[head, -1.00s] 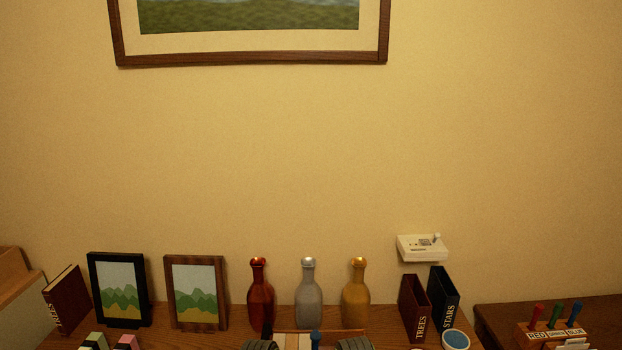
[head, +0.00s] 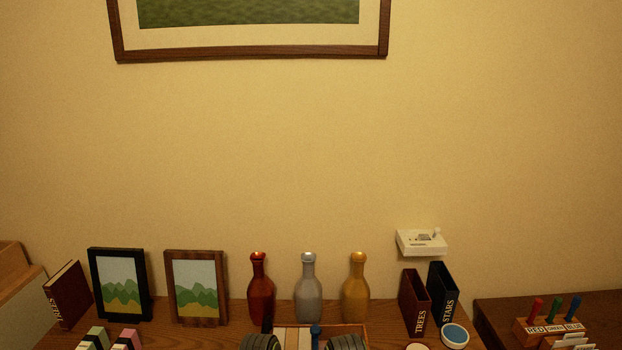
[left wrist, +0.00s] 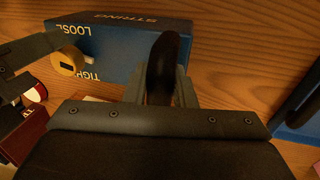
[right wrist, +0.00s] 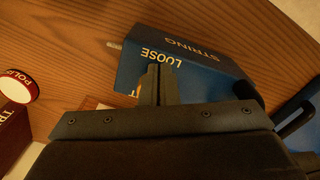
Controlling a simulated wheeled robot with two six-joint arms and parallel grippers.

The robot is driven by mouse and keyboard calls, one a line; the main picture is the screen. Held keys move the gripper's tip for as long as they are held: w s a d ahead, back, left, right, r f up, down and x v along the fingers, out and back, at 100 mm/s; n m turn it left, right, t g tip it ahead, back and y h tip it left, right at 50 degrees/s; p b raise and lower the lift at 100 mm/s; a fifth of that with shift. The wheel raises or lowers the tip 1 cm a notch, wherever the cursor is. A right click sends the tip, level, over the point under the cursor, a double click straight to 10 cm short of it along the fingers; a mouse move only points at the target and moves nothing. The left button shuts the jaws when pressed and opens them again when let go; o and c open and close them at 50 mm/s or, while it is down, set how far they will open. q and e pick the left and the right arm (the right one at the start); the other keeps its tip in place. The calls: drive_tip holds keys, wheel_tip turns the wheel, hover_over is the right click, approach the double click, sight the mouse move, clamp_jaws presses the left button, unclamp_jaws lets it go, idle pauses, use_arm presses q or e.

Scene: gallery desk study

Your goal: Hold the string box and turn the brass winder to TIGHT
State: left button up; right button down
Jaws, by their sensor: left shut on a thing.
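The blue string box (left wrist: 120,40), lettered STRING, LOOSE and TIGHT, lies on the wooden desk in the left wrist view. It also shows in the right wrist view (right wrist: 200,65). The brass winder (left wrist: 67,62) is a disc with a dark slot, on the lettered end between LOOSE and TIGHT. My left gripper (left wrist: 168,85) is shut on the black handle (left wrist: 165,58) of the box. My right gripper (right wrist: 158,82) is at the winder end, its fingers near each other and hiding most of the winder. Whether it grips the winder is unclear. The box is not visible in the head view.
Red, grey and yellow bottles (head: 308,292) stand at the back, with two picture frames (head: 196,290) left and dark files (head: 414,305) right. A blue-topped round pot (head: 454,335) sits near the files. A round tin (right wrist: 18,90) lies left in the right wrist view.

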use_arm(q)
drive_tip(key=shift+d, duration=0.1)
use_arm(e)
drive_tip(key=shift+a+r, duration=0.1)
drive_tip(key=shift+s, duration=0.3)
drive_tip(key=shift+r, duration=0.1)
wheel_tip(320, 180, up, 6)
drive_tip(key=shift+s+f, duration=0.1)
drive_tip(key=shift+w+d+f, duration=0.3)
drive_tip(key=shift+d+f, duration=0.15)
drive_tip(key=shift+f, duration=0.6)
drive_tip(key=shift+w+d+f, duration=0.25)
drive_tip(key=shift+d+f, duration=0.15)
drive_tip(key=shift+f, duration=0.6)
drive_tip(key=shift+w+d+f, duration=0.3)
drive_tip(key=shift+d+f, duration=0.15)
drive_tip(key=shift+f, duration=0.6)
